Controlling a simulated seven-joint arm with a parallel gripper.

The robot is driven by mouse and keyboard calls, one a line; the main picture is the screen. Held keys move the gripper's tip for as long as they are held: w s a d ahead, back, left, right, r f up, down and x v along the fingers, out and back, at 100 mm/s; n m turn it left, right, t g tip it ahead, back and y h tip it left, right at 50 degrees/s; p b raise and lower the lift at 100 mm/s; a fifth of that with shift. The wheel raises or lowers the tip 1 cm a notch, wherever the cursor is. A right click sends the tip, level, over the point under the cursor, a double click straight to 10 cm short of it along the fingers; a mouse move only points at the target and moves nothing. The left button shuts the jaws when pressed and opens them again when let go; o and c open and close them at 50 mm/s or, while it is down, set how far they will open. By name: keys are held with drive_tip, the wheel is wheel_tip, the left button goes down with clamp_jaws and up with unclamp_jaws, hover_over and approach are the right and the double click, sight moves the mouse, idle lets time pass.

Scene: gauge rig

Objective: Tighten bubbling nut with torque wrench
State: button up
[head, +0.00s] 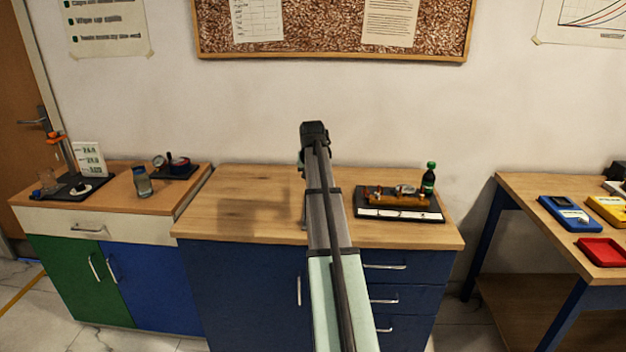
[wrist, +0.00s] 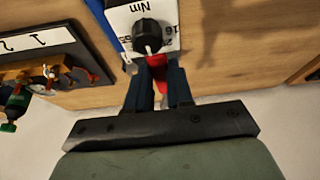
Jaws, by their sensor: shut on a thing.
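My gripper (wrist: 157,80) is shut on a red piece (wrist: 157,63) in the wrist view. It looks like part of the torque wrench, but most of its shape is hidden. A black round part with a light pointer (wrist: 148,38) lies just beyond the fingertips, over a white card marked "Nm" (wrist: 128,16). Whether that part belongs to the wrench or the card, I cannot tell. The pipe rig with brass and red parts stands on a black tray (head: 447,215) in the head view, and left in the wrist view (wrist: 60,35). The bubbling nut cannot be made out. My arm hides my gripper in the head view.
A green bottle (head: 428,180) stands at the rig's back right corner. The wooden bench top (head: 240,190) is clear on the left. A lower cabinet (head: 115,185) with a jar and gauge is at left. A table (head: 535,195) with coloured instruments is at right.

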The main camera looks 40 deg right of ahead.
clamp_jaws()
drive_tip(key=s+d+f+n, duration=0.1)
drive_tip(key=s+d, duration=0.3)
drive_tip(key=s, duration=0.6)
drive_tip(key=s+d+f+n, duration=0.1)
drive_tip(key=s+d, duration=0.4)
drive_tip(key=s, duration=0.4)
drive_tip(key=s+d+f+n+y, duration=0.1)
drive_tip(key=s+d, duration=0.4)
drive_tip(key=s, duration=0.5)
drive_tip(key=shift+s+f+n+t, duration=0.3)
drive_tip(key=shift+f+t, duration=0.05)
drive_tip(key=shift+t, duration=0.05)
drive_tip(key=w+d+n+y, duration=0.2)
drive_tip(key=d+n+y, duration=0.2)
drive_tip(key=d+n, duration=0.8)
drive_tip(key=shift+d+y, duration=0.3)
drive_tip(key=shift+d, duration=3.8)
